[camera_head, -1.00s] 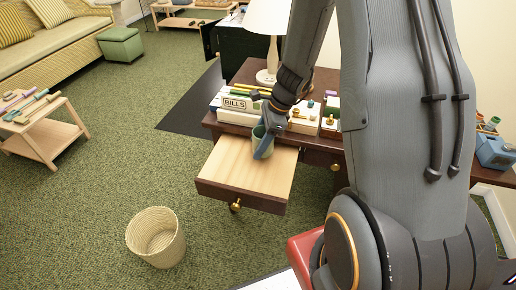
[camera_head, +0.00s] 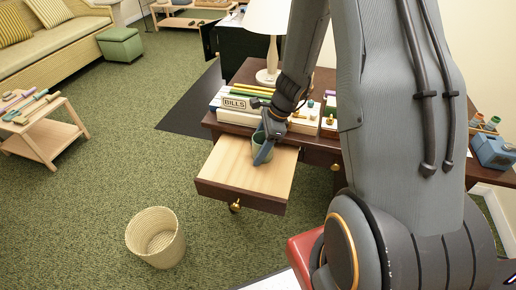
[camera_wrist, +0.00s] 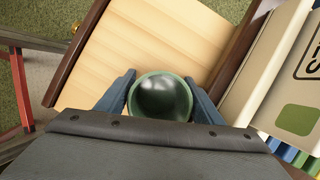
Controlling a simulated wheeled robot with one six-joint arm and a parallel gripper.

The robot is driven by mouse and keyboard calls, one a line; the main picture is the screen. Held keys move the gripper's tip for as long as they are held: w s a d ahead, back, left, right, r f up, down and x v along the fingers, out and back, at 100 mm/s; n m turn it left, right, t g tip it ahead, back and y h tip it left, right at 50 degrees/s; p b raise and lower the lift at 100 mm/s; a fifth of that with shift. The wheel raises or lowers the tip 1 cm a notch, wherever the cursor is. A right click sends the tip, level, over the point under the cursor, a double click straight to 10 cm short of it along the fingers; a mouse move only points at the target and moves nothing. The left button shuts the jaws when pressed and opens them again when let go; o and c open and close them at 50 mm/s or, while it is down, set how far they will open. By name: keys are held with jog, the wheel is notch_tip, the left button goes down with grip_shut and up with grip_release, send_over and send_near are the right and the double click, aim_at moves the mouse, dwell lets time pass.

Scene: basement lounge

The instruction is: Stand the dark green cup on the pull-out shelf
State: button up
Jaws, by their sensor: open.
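The dark green cup (camera_wrist: 161,97) is between the two blue fingers of my gripper (camera_wrist: 160,100) in the wrist view, its round mouth facing the camera. In the head view the cup (camera_head: 258,141) is upright over the back part of the pull-out shelf (camera_head: 232,178), partly covered by my gripper (camera_head: 264,150). The cup appears to stand on the shelf, though its base is hidden. The fingers are open on either side of it. The shelf has a pale wood top and dark edges, and is pulled out from the desk.
A box labelled BILLS (camera_head: 234,103) and other small items stand on the desk just behind the shelf. A lamp (camera_head: 268,45) stands farther back. A woven basket (camera_head: 156,240) is on the carpet in front. The shelf's front half is clear.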

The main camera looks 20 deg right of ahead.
jog(key=v, duration=1.2)
jog(key=s+a+r+n+h, duration=0.2)
jog(key=s+a+n, duration=0.1)
jog(key=s+n, duration=0.5)
jog(key=s+a+r+n+h, duration=0.2)
jog(key=s+n, duration=0.5)
jog(key=n, duration=0.5)
jog(key=shift+s+a+r+n+g, duration=0.4)
jog(key=shift+a+r, duration=0.35)
jog(key=shift+a, duration=0.05)
jog(key=shift+d, duration=0.1)
